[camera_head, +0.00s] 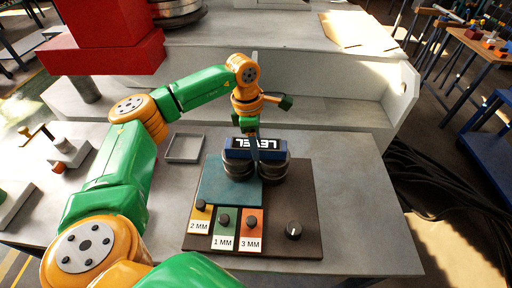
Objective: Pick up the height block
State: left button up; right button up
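My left gripper (251,130) is at the centre, pointing down at the blue block marked LEVEL (238,154). Its fingertips are partly hidden at the block, so I cannot tell whether they are shut on it. None of these is touched by a gripper. My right gripper is not in view.
The dark base board (305,210) carries a teal plate (214,183) and a black knob (294,231). An empty grey tray (184,148) lies to the left. A red machine part (105,52) stands at the upper left. The grey table (362,205) is clear on the right.

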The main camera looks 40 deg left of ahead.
pick_arm(q)
grip_shut()
